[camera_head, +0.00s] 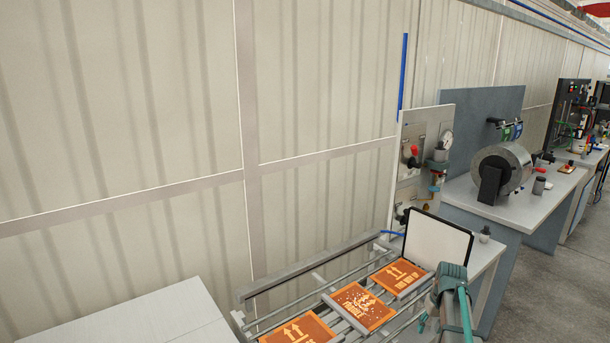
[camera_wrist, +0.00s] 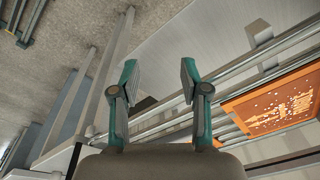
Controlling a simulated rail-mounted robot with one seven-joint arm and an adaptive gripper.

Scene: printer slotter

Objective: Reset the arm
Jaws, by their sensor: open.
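My gripper is in the wrist view (camera_wrist: 158,75), with its two teal fingers spread apart and nothing between them. Part of my arm shows at the bottom right of the head view, in front of the metal rack; the fingertips are hard to make out there. No object is held.
A metal rail rack (camera_head: 318,277) carries orange printed panels, including one with a fragile mark (camera_head: 360,306); one panel (camera_wrist: 272,106) also shows in the wrist view. A white-faced board (camera_head: 437,241) stands behind it. A bench with a metal drum (camera_head: 508,166) is at right. A pale table (camera_head: 140,318) is at lower left.

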